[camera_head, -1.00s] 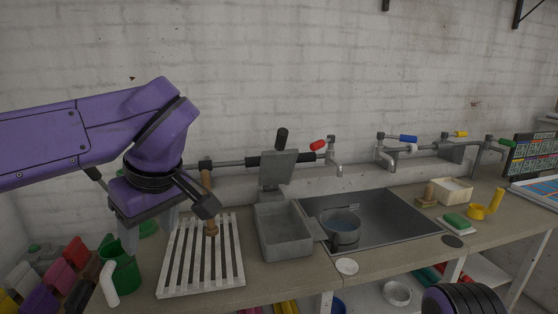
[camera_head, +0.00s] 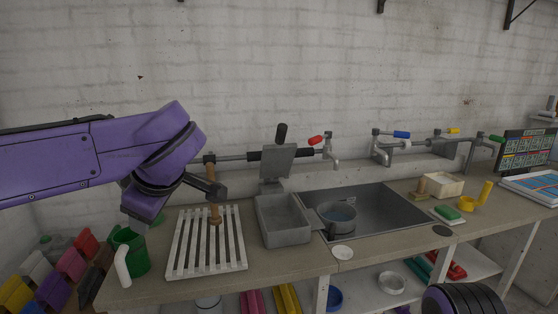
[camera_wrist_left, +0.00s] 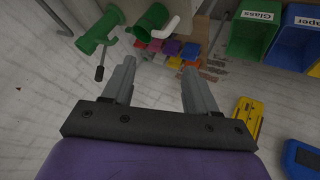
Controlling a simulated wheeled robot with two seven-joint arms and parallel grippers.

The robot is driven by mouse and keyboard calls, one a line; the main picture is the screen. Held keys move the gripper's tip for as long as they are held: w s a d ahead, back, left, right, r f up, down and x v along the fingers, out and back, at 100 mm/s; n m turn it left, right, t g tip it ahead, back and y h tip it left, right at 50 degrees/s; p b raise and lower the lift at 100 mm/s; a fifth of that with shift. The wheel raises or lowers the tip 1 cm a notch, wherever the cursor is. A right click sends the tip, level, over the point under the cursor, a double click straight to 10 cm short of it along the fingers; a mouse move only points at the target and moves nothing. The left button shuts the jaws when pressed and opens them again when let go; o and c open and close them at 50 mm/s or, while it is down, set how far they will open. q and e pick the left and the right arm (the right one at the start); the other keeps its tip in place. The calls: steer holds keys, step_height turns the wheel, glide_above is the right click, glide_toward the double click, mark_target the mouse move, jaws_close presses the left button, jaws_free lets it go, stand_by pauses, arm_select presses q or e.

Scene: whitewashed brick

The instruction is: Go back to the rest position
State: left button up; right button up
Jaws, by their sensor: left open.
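My left arm comes in from the left in the head view. Its gripper (camera_head: 141,212) hangs at the left end of the bench, left of the slatted white rack (camera_head: 177,245) and above the green jug (camera_head: 137,257). In the left wrist view its two grey jaws (camera_wrist_left: 160,75) are apart with nothing between them. A wooden-handled item (camera_head: 215,210) stands upright at the rack, partly hidden by a dark part on my left wrist. My right gripper is out of sight; a dark ribbed part of mine shows at the lower right.
A grey basin (camera_head: 284,228), a sink (camera_head: 385,212) with a pot (camera_head: 337,217), and taps line the bench. Colored bins (camera_head: 52,290) lie below left. The wrist view shows a green bin (camera_wrist_left: 252,35) marked Glass and a yellow item (camera_wrist_left: 248,115). Air above the bench's middle is clear.

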arm_select(q)
steer(key=w+a+f+t+y, duration=0.1)
steer(key=w+f+t, duration=0.1)
steer(key=w+f, duration=0.35)
steer(key=w+a+f+t+y, duration=0.1)
steer(key=w+f+t+y, duration=0.15)
steer(key=f, duration=0.65)
steer(key=s+f+m+h, duration=0.2)
steer(key=f, duration=0.7)
steer(key=s+f+m+h, duration=0.2)
steer(key=s+f, duration=0.1)
steer(key=f, duration=0.7)
steer(key=s+a+f+m+g+h+b, duration=0.1)
steer(key=s+a+f+m+g+h, duration=0.15)
steer(key=s+f, duration=1.05)
steer(key=s+a+f+m+g, duration=0.1)
steer(key=s+a+f+g, duration=0.1)
steer(key=s+f, duration=0.3)
steer(key=s+a+f+m+g, duration=0.2)
steer(key=s+f, duration=0.2)
steer(key=s, duration=0.7)
steer(key=shift+s+f+y+b, duration=0.3)
steer(key=shift+f+y+b, duration=0.05)
steer(key=shift+y, duration=0.05)
steer(key=shift+m, duration=0.25)
